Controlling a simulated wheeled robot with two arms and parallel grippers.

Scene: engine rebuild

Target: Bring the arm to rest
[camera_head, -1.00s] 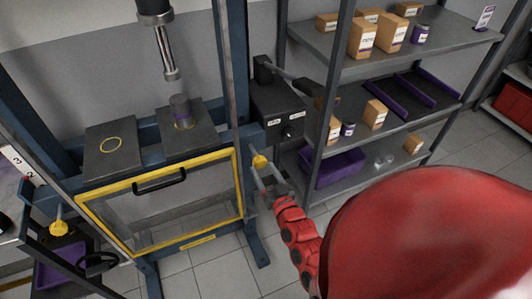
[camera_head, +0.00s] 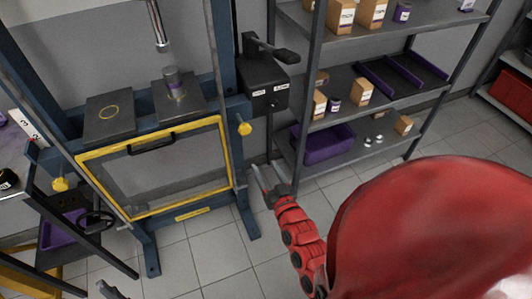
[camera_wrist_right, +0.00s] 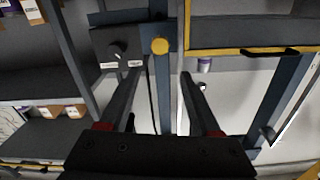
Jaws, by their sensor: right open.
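My right arm, red with a large red shell, comes in from the lower right in the head view. Its gripper (camera_head: 265,172) is open, with nothing between the fingers. In that view it shows in front of the floor, below and right of the yellow knob (camera_head: 244,129) on the press frame. In the right wrist view the two dark fingers (camera_wrist_right: 168,72) stand apart, and the knob (camera_wrist_right: 159,46) shows beyond them.
The blue press frame (camera_head: 223,60) with its yellow-edged guard (camera_head: 150,215) stands left of the gripper. A control box (camera_head: 263,88) and a shelf with a purple bin (camera_head: 325,146) stand behind. Tiled floor is free between.

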